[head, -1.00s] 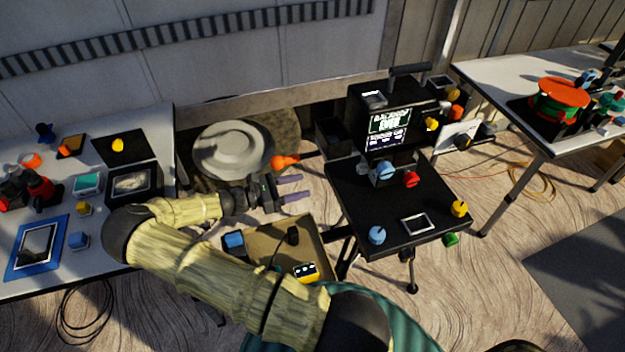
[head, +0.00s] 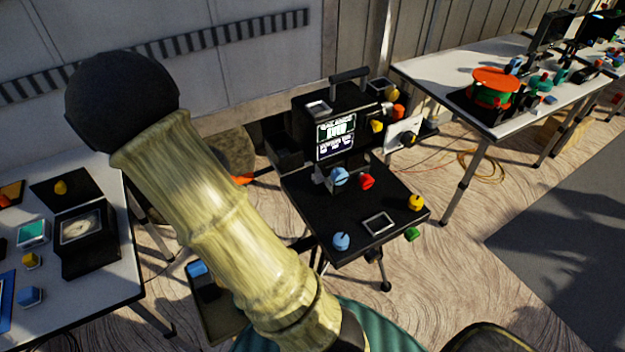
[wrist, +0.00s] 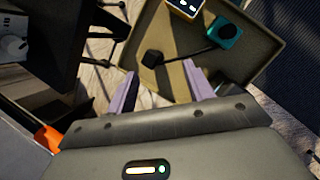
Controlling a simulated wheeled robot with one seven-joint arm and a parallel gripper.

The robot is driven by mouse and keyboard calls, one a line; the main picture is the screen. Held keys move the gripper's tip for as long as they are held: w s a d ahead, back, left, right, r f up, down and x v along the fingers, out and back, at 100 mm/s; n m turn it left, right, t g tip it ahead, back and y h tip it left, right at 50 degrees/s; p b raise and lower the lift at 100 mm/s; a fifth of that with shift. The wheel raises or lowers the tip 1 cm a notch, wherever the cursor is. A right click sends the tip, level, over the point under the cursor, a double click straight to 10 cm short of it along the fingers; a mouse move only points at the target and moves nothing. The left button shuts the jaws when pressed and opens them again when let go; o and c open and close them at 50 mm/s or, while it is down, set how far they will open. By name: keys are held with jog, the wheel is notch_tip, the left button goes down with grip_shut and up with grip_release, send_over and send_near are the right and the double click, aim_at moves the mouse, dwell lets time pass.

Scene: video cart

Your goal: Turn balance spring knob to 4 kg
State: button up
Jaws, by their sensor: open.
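The black video cart (head: 300,190) stands right of the middle in the head view, with a lit screen (head: 335,135) that seems to read "BALANCE". Its knobs include a light-blue knob (head: 340,177), a red knob (head: 367,181), a yellow knob (head: 415,202) and a front blue knob (head: 341,241). I cannot tell which is the balance spring knob, nor read any scale. My gripper (wrist: 159,70) is open and empty in the wrist view, its two purple fingers above an open tray. The gripper is out of sight in the head view. Part of a pale dial (wrist: 14,47) shows at the wrist view's left.
The tan tray (wrist: 265,50) holds a teal-fronted device (wrist: 226,31) and a small black block (wrist: 152,58). A left table (head: 100,270) carries several items. A right table (head: 440,75) holds a red-and-green drum (head: 492,88). Floor is open right of the cart.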

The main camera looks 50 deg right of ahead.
jog(key=s+a+r+m+t+y, duration=0.3)
jog(key=a+r+m+t, duration=0.1)
jog(key=r, duration=0.6)
jog(key=shift+s+a+m+t, duration=0.2)
jog(key=shift+a+m+t, duration=0.2)
jog(key=shift+a+t, duration=0.45)
jog(key=shift+a+r, duration=0.1)
jog(key=c, duration=0.3)
jog(key=shift+c, duration=0.2)
